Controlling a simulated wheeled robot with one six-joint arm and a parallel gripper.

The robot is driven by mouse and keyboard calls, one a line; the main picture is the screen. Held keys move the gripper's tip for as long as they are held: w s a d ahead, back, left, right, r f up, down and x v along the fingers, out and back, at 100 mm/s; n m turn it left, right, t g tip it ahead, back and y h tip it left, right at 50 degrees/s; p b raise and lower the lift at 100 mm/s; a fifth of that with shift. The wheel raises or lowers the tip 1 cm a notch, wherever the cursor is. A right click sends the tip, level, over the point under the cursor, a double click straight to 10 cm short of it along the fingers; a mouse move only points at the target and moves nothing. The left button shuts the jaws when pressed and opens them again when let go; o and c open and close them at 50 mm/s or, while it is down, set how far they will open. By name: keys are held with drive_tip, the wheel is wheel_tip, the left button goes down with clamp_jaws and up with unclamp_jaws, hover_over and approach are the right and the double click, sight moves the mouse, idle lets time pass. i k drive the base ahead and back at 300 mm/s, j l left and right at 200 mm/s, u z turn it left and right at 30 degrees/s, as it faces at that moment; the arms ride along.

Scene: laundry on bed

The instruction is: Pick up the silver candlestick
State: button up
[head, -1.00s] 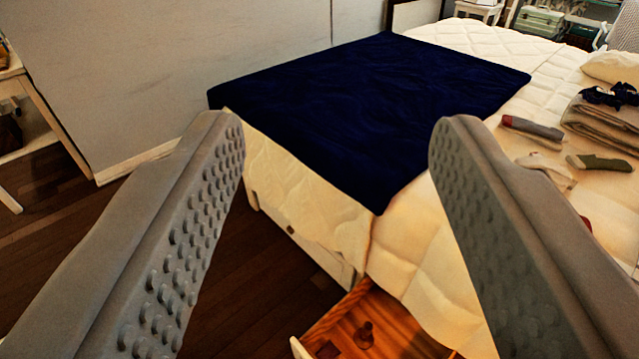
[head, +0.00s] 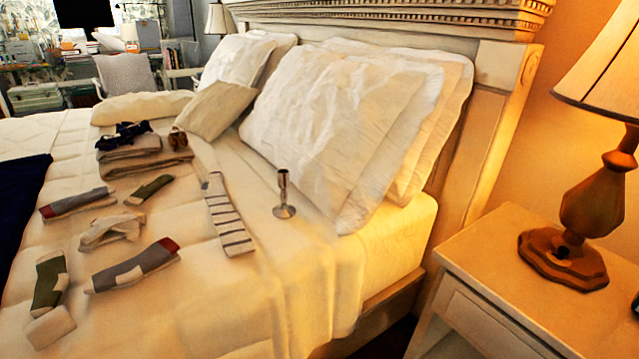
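The silver candlestick (head: 283,210) stands upright on the cream bed cover (head: 200,300), right of the middle of the bed. It is just in front of the large white pillows (head: 325,115) and to the right of a striped sock (head: 227,215). Nothing hides it. My gripper is not visible in the head view now, so its opening does not show.
Several socks and a folded blanket stack (head: 140,155) lie left of the candlestick. A nightstand (head: 520,265) with a lamp (head: 590,215) stands at the right. The headboard (head: 480,130) rises behind the pillows. The cover in front of the candlestick is bare.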

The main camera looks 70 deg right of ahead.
sight(282, 210)
drive_tip(key=z, duration=1.65)
